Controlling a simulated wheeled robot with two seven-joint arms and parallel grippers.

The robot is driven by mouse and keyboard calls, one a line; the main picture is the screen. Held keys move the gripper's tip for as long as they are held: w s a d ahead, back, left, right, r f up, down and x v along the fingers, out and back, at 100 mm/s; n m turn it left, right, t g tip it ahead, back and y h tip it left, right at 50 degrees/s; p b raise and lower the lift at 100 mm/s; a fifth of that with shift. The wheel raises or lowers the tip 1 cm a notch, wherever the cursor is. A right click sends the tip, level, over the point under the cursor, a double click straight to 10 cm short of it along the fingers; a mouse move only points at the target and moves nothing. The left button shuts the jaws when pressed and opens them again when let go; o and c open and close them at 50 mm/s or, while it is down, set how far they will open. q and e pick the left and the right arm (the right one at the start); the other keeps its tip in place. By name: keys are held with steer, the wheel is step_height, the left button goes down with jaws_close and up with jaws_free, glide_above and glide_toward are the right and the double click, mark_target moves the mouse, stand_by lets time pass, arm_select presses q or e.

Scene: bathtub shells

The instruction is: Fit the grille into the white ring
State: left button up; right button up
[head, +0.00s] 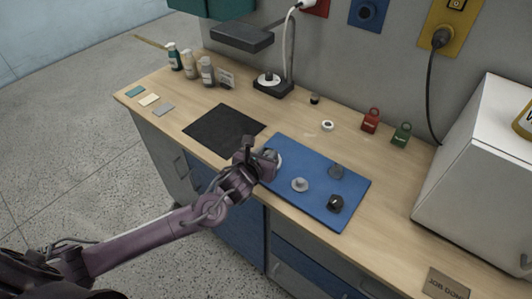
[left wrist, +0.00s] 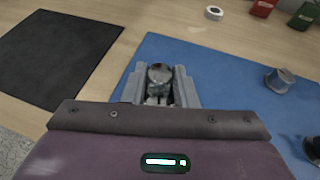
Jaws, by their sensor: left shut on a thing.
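My left gripper (head: 268,160) is over the left part of the blue mat (head: 316,212). It is shut on a small round grey piece (left wrist: 160,73), which shows between the fingers in the left wrist view; I cannot tell for sure that it is the grille. A pale curved edge (head: 279,160) shows just right of the fingers, mostly hidden by them. A small white ring (head: 327,126) lies on the bench behind the mat, apart from the gripper; it also shows in the left wrist view (left wrist: 213,13). My right gripper is not in view.
A black mat (head: 224,130) lies to the left. Red (head: 371,120) and green (head: 401,135) tags stand behind. A white box (head: 480,160) fills the right.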

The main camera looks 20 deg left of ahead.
arm_select(q)
steer(key=shift+f+b, duration=0.7)
steer(key=shift+f, duration=0.2)
steer(key=o, duration=1.1)
steer(key=shift+s, duration=0.1)
steer(key=b+v, duration=0.1)
steer(key=v, duration=0.5)
steer(key=shift+s+b, duration=0.3)
steer(key=shift+s+r, duration=0.4)
steer(key=shift+s, duration=0.1)
